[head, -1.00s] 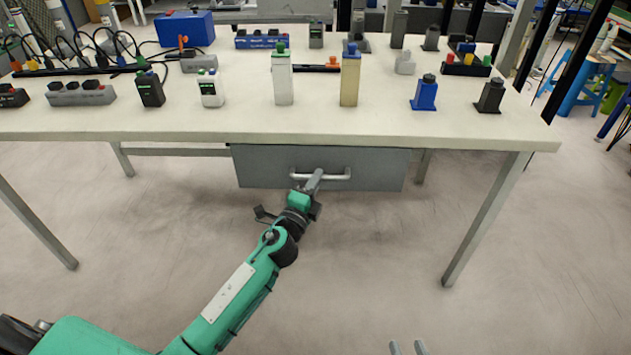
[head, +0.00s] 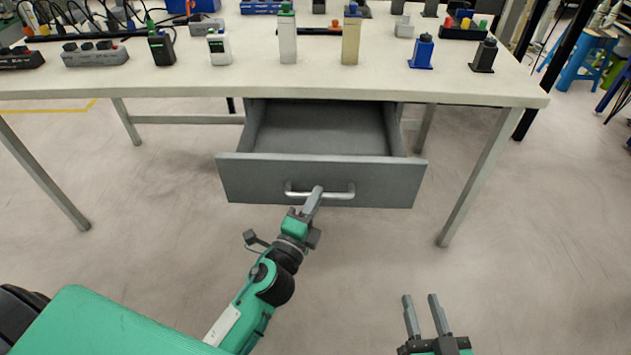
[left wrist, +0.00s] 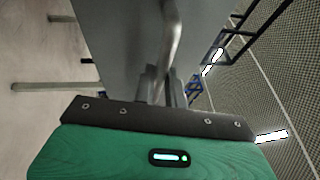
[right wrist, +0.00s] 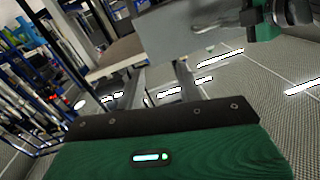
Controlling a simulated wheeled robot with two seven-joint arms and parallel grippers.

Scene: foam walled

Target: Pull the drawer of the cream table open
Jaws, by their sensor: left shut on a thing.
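The cream table (head: 200,83) stands ahead. Its grey drawer (head: 300,172) is pulled out toward me, and its inside shows empty in the head view. The silver bar handle (head: 340,194) is on the drawer front; it also shows in the left wrist view (left wrist: 173,40). My left gripper (head: 314,195) is shut on the handle near its middle; its fingers also show in the left wrist view (left wrist: 163,82). My right gripper (head: 423,302) is open and empty, apart from the drawer and to its lower right.
A table leg (head: 475,185) stands to the right. The floor in front is clear.

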